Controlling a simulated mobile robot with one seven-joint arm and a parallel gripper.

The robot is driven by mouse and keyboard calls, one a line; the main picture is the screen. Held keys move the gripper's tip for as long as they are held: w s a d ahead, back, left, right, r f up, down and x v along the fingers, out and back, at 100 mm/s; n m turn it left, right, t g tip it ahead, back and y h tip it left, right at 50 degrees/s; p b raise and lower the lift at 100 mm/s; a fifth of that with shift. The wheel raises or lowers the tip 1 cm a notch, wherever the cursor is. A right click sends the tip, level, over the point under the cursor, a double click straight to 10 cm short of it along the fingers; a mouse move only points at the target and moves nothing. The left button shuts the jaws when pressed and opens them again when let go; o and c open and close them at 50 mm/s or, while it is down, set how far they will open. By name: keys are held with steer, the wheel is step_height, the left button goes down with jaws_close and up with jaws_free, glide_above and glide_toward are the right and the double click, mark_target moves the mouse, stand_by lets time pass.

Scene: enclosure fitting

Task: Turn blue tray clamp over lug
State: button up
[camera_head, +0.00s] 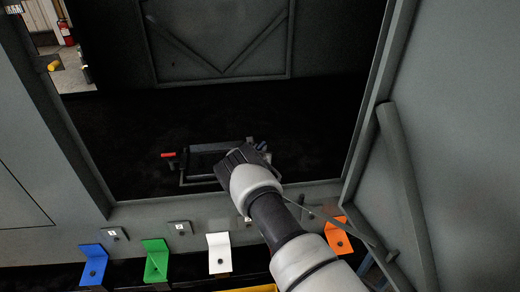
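A dark tray (205,163) with a pale metal frame sits on the black floor inside the enclosure. A red clamp handle (168,155) sticks out at its left end. A small bluish-grey part (261,147) shows at its right end, just beyond my gripper; it may be the blue tray clamp, but it is too small to be sure. My gripper (234,163) is over the right end of the tray, beside that part. Its fingers are dark against the dark tray, so I cannot tell whether they are open or touching anything. The lug cannot be made out.
The enclosure's front sill (150,209) and right door (450,150) frame the opening. Below the sill stand blue (93,257), green (156,255), white (219,243) and orange (337,243) brackets. The enclosure floor left of the tray is clear.

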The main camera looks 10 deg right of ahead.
steer(key=shift+d+r, duration=0.1)
steer(key=shift+r, duration=0.05)
jaws_close()
steer(key=shift+w+a+r, duration=0.2)
steer(key=shift+a+r, duration=0.1)
steer(key=shift+r, duration=0.05)
stand_by(0.6)
steer(key=o, duration=0.9)
jaws_free()
steer(key=shift+f, duration=0.1)
steer(key=shift+c, duration=0.2)
steer(key=shift+s+d+f, duration=0.1)
steer(key=shift+f, duration=0.05)
steer(key=shift+s, duration=0.1)
steer(key=p+v, duration=0.3)
steer(key=v, duration=1.4)
steer(key=shift+s+p, duration=0.2)
steer(key=shift+p, duration=0.15)
